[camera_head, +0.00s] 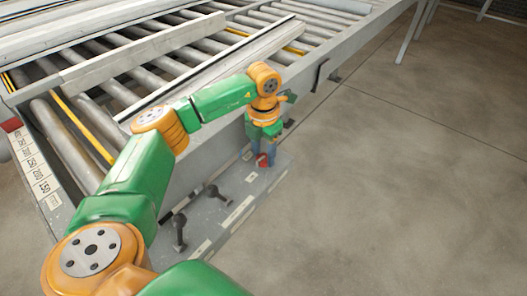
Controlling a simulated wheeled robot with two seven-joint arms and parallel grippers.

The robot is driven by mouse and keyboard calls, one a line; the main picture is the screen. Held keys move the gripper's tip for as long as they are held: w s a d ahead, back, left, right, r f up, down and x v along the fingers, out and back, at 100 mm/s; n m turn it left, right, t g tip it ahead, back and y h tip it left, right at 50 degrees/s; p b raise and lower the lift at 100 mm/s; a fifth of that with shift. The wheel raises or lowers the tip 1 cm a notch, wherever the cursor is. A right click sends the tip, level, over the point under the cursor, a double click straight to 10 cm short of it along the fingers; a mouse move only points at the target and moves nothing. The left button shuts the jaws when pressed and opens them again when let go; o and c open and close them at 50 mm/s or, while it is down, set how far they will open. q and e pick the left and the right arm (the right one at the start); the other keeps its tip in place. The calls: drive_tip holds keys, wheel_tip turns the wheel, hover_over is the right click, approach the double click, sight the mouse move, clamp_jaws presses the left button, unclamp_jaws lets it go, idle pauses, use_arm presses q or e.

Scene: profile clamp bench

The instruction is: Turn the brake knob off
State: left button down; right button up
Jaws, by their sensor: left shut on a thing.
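The brake knob (263,159) looks like a small red knob on the grey side panel of the bench, near the panel's far end. My left gripper (263,151) points down at it from above, at the end of the green and orange left arm. Its fingers are shut on the red knob, and they hide part of it. The knob's exact turn angle is too small to tell. My right gripper is not in view.
Two dark levers (179,231) and (216,193) stand on the same panel, nearer to me. Grey rollers and long metal profiles (145,55) fill the bench behind the arm. A scale strip (38,172) runs along the left edge.

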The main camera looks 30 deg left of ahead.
sight(263, 157)
use_arm(q)
drive_tip(key=shift+n, duration=0.5)
drive_tip(key=shift+c, duration=1.7)
unclamp_jaws()
drive_tip(key=shift+r, duration=0.35)
wheel_tip(263, 157, up, 6)
drive_tip(key=shift+r+b, duration=0.2)
drive_tip(key=shift+b, duration=0.45)
drive_tip(key=shift+f, duration=0.1)
